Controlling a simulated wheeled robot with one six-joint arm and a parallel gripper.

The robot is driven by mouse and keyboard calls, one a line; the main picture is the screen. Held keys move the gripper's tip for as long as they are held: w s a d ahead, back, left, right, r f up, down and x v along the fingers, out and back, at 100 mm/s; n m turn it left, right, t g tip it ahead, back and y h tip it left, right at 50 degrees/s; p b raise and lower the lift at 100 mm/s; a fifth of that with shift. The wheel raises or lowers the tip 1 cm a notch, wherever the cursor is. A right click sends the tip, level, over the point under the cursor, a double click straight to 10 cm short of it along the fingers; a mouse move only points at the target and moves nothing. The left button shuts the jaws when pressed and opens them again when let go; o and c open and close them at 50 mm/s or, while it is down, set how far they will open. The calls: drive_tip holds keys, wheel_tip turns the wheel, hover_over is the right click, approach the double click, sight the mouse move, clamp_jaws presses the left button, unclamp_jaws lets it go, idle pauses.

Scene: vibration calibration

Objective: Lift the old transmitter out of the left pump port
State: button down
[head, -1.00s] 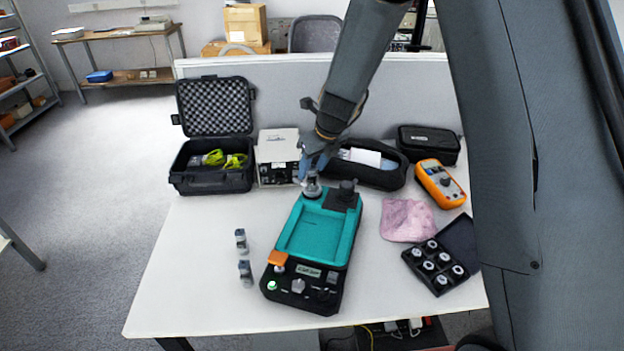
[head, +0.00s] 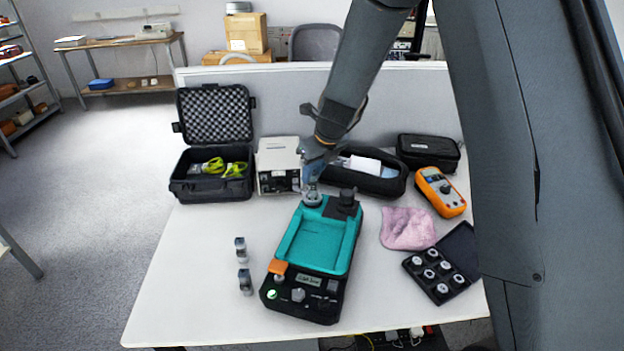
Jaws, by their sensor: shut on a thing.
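The teal and black pump unit (head: 290,243) lies on the white table. At its far end are two ports. The old transmitter (head: 312,198), a small grey cylinder, stands upright at the left port. My gripper (head: 312,183) reaches down from above and is shut on the transmitter's top. The fingers are small here and partly hide its upper part. The transmitter looks still seated at the port; I cannot see a gap beneath it. A dark fitting (head: 347,195) stands at the right port.
Behind are an open black case (head: 212,185), a beige instrument (head: 276,160) and a black pouch (head: 385,178). An orange multimeter (head: 440,192), pink cloth (head: 406,228) and black box of round parts (head: 440,288) lie right.

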wheel_tip(320, 180, up, 8)
drive_tip(key=shift+r, duration=0.25)
wheel_tip(320, 180, up, 4)
drive_tip(key=p, duration=0.4)
drive_tip(key=shift+r, duration=0.2)
idle(0.4)
